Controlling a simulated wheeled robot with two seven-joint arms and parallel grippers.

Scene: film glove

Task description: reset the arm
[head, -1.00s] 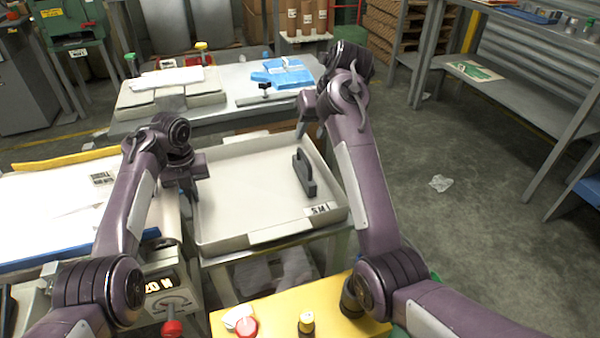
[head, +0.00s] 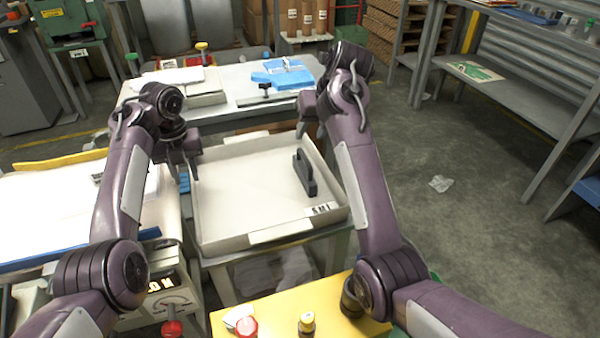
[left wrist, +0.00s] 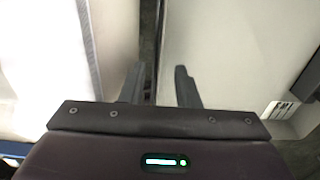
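My left gripper (head: 181,160) hangs over the left edge of the white tray in the head view. In the left wrist view its two dark fingers (left wrist: 160,82) are apart with nothing between them, so it is open and empty. My right gripper (head: 305,116) is above the tray's far right corner in the head view. Its fingers are mostly hidden by my own wrist, and I cannot tell whether they are open. No held object shows at either gripper.
The shallow white tray (head: 235,205) holds a black handled tool (head: 304,172) on its right side. A white work surface (head: 45,215) lies left. A grey table (head: 235,95) with blue film (head: 285,78) stands behind. A yellow panel (head: 275,318) with knobs is in front.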

